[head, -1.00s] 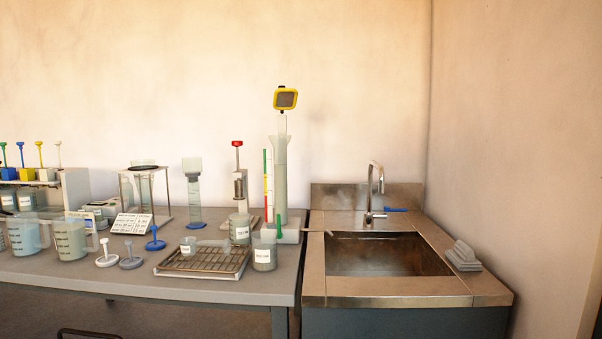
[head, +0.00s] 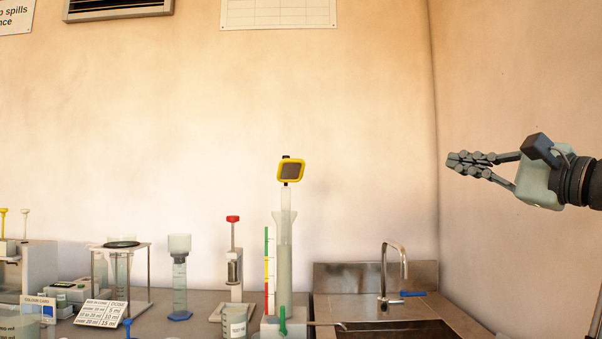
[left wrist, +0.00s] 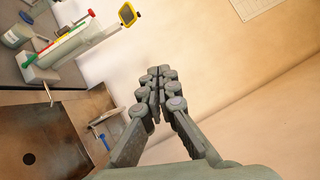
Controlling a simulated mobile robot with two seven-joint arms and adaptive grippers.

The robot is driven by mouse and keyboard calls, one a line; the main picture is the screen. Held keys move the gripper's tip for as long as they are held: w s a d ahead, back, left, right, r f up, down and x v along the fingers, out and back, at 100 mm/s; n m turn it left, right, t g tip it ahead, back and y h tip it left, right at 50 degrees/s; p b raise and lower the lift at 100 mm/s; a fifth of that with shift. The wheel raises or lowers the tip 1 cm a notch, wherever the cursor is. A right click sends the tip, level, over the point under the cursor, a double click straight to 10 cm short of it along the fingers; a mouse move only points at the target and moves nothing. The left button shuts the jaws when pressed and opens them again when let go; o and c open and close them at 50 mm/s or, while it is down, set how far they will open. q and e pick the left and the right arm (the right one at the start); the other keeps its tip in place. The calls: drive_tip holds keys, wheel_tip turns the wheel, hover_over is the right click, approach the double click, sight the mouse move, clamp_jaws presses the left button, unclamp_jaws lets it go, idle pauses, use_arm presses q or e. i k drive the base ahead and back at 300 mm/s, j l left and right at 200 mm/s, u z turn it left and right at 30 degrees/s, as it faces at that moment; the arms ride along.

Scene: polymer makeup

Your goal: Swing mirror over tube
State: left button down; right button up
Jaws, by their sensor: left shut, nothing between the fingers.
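The mirror (head: 291,170) is a small dark square in a yellow frame, on a thin upright above the tall clear tube (head: 285,265). In the head view it lines up over the tube's wide mouth; I cannot tell its depth relative to it. In the left wrist view the mirror (left wrist: 128,14) is at the top and the tube (left wrist: 65,46) at the upper left. My left gripper (head: 452,160) is in the air to the right of the mirror, fingers pointing left, shut and empty, apart from everything. The left wrist view shows its fingertips (left wrist: 160,72) together. My right gripper is not in view.
A sink (head: 385,333) with a tap (head: 393,270) lies below and left of my left gripper. A red-topped plunger stand (head: 234,265), a blue-based cylinder (head: 180,275) and a framed stand (head: 122,275) stand left of the tube. The air between gripper and mirror is clear.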

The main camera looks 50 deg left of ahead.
sight(290, 171)
drive_tip(key=i+j, duration=0.1)
drive_tip(key=j, duration=0.65)
drive_tip(key=i+j, duration=0.1)
drive_tip(key=j, duration=0.7)
